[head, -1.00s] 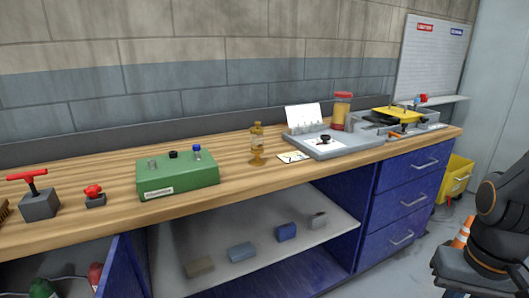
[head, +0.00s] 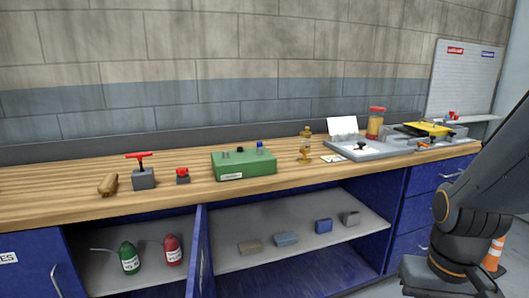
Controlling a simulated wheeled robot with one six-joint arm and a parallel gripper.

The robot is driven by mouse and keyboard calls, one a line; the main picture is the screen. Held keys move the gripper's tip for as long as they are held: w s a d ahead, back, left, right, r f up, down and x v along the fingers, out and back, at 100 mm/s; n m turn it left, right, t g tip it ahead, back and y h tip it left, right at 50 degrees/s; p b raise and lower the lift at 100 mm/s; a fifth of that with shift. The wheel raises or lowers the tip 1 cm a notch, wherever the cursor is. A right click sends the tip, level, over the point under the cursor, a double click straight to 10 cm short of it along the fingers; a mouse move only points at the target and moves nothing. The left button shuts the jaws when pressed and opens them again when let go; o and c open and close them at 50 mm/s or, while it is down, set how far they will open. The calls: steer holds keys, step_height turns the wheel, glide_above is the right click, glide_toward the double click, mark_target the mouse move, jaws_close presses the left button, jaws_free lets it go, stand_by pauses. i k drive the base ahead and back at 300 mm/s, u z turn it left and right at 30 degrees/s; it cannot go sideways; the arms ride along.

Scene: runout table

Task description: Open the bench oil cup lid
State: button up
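An amber, bottle-shaped oil cup (head: 305,148) stands upright on the wooden bench (head: 100,200), right of the green box. Its narrow top looks closed, but it is too small to tell the lid clearly. My gripper is out of view; only dark links of my arm show at the right edge, well apart from the cup.
Left of the cup are a green box (head: 245,163), a small red-knobbed block (head: 183,176) and a red T-handle block (head: 143,173). A small card (head: 333,158) and a grey tray (head: 375,151) lie to its right. An open blue door (head: 205,250) stands below the bench.

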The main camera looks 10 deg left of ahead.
mark_target(306, 132)
steer(key=u, duration=0.5)
steer(key=i, duration=1)
steer(key=k, duration=1.05)
steer(key=z, duration=0.9)
steer(key=i, duration=1.5)
steer(key=u, duration=0.95)
